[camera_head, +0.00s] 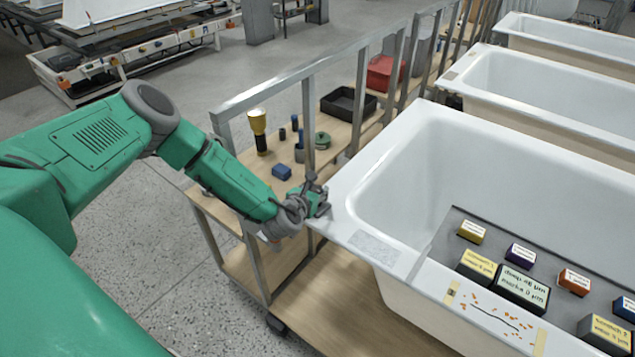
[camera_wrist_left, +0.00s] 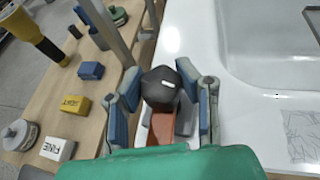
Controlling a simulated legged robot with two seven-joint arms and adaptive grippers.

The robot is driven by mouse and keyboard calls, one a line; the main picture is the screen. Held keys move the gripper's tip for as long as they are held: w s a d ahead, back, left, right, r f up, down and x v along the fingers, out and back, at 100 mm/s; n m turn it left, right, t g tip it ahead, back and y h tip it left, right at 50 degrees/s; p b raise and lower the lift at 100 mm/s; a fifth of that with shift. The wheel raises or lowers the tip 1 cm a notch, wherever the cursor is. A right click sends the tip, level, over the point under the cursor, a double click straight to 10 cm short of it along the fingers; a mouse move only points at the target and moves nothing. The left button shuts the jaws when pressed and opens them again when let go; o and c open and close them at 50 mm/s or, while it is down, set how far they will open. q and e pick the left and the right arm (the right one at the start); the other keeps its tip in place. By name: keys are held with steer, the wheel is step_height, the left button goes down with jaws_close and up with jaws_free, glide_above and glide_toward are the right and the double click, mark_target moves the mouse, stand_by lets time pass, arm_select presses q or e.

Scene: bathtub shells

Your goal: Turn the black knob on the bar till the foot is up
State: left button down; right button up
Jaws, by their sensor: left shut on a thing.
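The black knob (camera_wrist_left: 160,86) shows in the left wrist view as a dark rounded head with a small white mark. It sits between the fingers of my left gripper (camera_wrist_left: 164,98), which is shut on it. In the head view my left gripper (camera_head: 318,198) is at the near left corner of the white bathtub's rim, and it hides most of the knob there. An orange-brown piece (camera_wrist_left: 161,130) shows below the knob between the fingers. I cannot make out the foot or tell its height. My right gripper is not in view.
The nearest bathtub (camera_head: 385,150) holds a grey board with several labelled blocks. A wooden cart shelf (camera_head: 235,190) with metal rails (camera_head: 308,125) stands beside it. A yellow-black torch (camera_head: 258,130), a blue block (camera_head: 282,172) and a black tray (camera_head: 349,103) are on the shelf.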

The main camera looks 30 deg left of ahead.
arm_select(q)
steer(key=shift+a+r+n+y+p, duration=0.1)
steer(key=shift+a+n+y+p, duration=0.1)
steer(key=shift+n+y+p, duration=0.75)
steer(key=shift+n+g+y+p, duration=0.5)
steer(key=shift+n+g+y, duration=0.1)
steer(key=shift+n+y, duration=0.25)
steer(key=n+g+y, duration=0.2)
steer(key=n, duration=0.1)
steer(key=n+g+y, duration=0.2)
steer(key=y, duration=0.1)
steer(key=shift+d+n+g, duration=0.2)
steer(key=shift+n+g, duration=0.2)
steer(key=n+g+y+b, duration=0.1)
steer(key=n+g, duration=0.1)
steer(key=shift+n+g+y, duration=0.3)
steer(key=shift+n+y, duration=0.1)
steer(key=shift+f+n+g+b, duration=0.2)
steer(key=shift+n+g+b, duration=0.2)
steer(key=shift+g, duration=0.2)
steer(key=n+g+b, duration=0.6)
steer(key=g+b, duration=0.1)
steer(key=b, duration=0.6)
steer(key=shift+w+n, duration=0.1)
steer(key=shift+n, duration=0.2)
steer(key=shift+d+r+n+g+b, duration=0.15)
steer(key=shift+n+g+b, duration=0.15)
steer(key=shift+g+b, duration=0.3)
steer(key=shift+r, duration=0.1)
steer(key=shift+w+r, duration=0.1)
